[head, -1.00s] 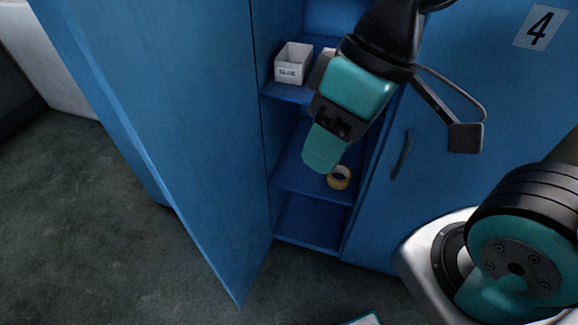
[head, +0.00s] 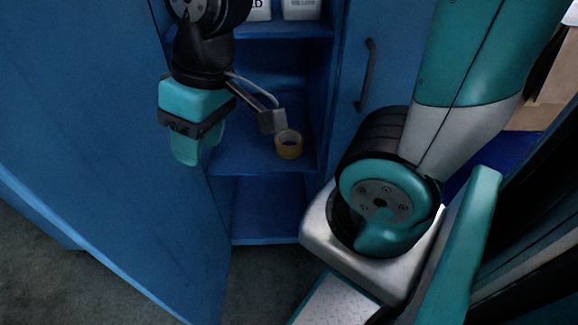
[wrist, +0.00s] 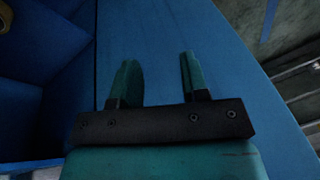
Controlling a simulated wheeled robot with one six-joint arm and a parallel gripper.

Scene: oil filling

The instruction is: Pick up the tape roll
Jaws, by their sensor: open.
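The tape roll (head: 289,144) is a small yellow-tan ring on a blue shelf (head: 240,163) inside the open cabinet. My gripper (head: 188,158) is to its left in the head view, by the open cabinet door, apart from the roll and pointing down. In the wrist view my gripper's two teal fingers (wrist: 156,80) are spread with nothing between them and the blue door behind. A bit of the roll (wrist: 4,18) shows at the top left edge of the wrist view.
The open blue door (head: 100,150) stands close on the left of my gripper. The closed door with a dark handle (head: 368,75) is on the right. White boxes (head: 301,9) stand on the shelf above. The lower compartment (head: 265,208) looks empty.

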